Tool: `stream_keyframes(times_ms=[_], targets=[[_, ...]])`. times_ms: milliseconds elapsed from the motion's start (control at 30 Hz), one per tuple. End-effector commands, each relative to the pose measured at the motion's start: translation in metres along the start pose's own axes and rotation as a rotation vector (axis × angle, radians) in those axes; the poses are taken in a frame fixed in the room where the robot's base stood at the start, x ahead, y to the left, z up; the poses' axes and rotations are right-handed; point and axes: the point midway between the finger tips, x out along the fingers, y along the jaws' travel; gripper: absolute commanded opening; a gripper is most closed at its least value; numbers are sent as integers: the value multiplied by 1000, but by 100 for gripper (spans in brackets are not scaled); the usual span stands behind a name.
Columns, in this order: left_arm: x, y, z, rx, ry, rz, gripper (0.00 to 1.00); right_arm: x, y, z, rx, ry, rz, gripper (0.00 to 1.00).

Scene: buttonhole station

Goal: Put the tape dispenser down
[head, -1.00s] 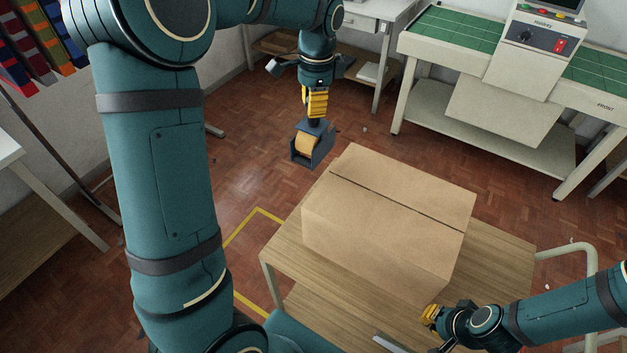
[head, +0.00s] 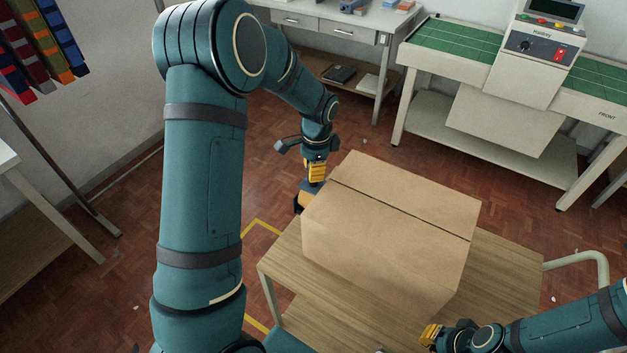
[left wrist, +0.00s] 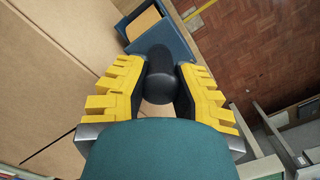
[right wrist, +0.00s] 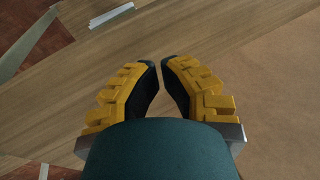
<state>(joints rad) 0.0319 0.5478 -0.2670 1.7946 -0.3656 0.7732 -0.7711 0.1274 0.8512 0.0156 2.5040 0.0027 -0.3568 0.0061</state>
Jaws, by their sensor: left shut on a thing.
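The tape dispenser (head: 302,199) is a blue-grey holder with a tan roll, partly hidden behind the box's left corner in the head view. It also shows in the left wrist view (left wrist: 176,47). My left gripper (head: 316,180) is shut on the dispenser's dark round grip (left wrist: 159,75). The dispenser hangs beyond the fingers, close beside the box; I cannot tell whether it touches anything. My right gripper (head: 428,334) is empty by the table's near edge, with a narrow gap between its fingertips in the right wrist view (right wrist: 161,68).
A large closed cardboard box (head: 385,240) covers much of the wooden table (head: 500,268). Bare wood shows at its front and right. Yellow tape (head: 262,228) marks the floor left of the table. A white machine (head: 520,60) and a drawer desk (head: 320,26) stand behind.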

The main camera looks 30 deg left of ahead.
Motion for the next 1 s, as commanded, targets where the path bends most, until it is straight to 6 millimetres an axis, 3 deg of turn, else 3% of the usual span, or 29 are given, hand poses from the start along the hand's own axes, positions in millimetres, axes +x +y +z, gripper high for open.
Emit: stream_keyframes(times_ms=[300,667,700,1000], targets=[[38,1,-2,0,-1,1,0,6,2,3,-2,-6,-1,0],[42,1,-2,0,0,0,0,8,3,3,-2,-7,-1,0],[43,1,-2,0,-1,1,30,8,3,4,-2,-8,-1,0],[42,1,-2,0,-1,1,32,7,3,3,-2,-8,-1,0]])
